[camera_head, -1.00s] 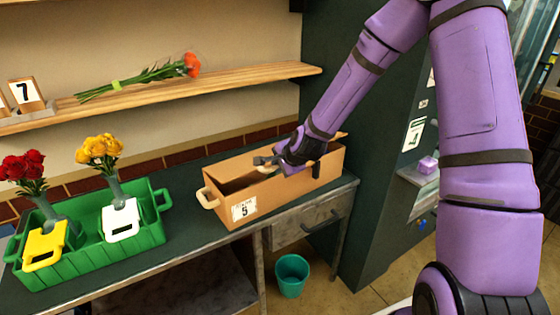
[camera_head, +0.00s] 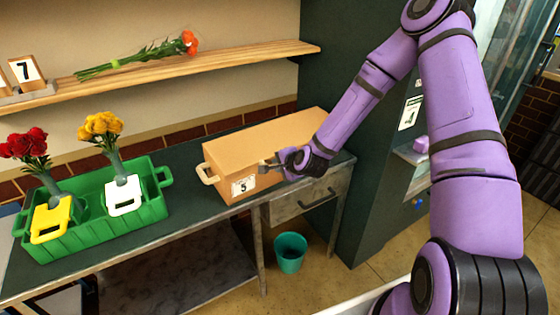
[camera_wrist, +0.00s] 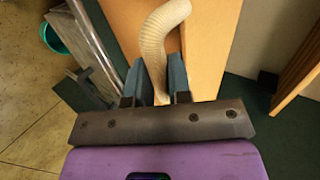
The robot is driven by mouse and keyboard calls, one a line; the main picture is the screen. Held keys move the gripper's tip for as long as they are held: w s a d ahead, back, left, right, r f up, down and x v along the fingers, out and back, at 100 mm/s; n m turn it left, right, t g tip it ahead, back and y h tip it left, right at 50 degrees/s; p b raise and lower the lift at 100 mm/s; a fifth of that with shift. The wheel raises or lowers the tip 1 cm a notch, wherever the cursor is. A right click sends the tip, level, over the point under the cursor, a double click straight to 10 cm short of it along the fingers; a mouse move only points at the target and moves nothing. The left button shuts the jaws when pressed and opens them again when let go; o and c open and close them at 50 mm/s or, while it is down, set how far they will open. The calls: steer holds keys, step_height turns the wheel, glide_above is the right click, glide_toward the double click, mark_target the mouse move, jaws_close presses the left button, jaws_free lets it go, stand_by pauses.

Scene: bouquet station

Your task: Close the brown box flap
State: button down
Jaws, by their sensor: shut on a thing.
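The brown box (camera_head: 225,182) stands on the dark counter with a "5" label on its front. Its flap (camera_head: 265,138) lies over the top, and no opening shows in the head view. My gripper (camera_head: 272,164) is at the flap's front edge, above and right of the label. In the wrist view my gripper (camera_wrist: 155,82) is shut on a beige rope handle (camera_wrist: 154,45), which curves up between the two fingers beside the brown panel (camera_wrist: 208,45). Whether the flap's front edge touches the box wall is hidden by my gripper.
A green crate (camera_head: 100,233) with red roses (camera_head: 25,145) and yellow flowers (camera_head: 101,127) stands left of the box. A teal bin (camera_head: 290,253) is on the floor below the drawer (camera_head: 308,196). A wooden shelf (camera_head: 230,62) runs above. A dark cabinet stands at right.

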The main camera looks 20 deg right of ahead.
steer(key=shift+s+f, duration=0.1)
steer(key=shift+f, duration=0.35)
steer(key=c, duration=1.1)
jaws_free()
steer(key=shift+o, duration=0.2)
steer(key=shift+r, duration=0.1)
steer(key=v, duration=1)
steer(key=shift+r, duration=0.3)
steer(key=shift+s+d, duration=0.1)
steer(key=shift+d, duration=0.05)
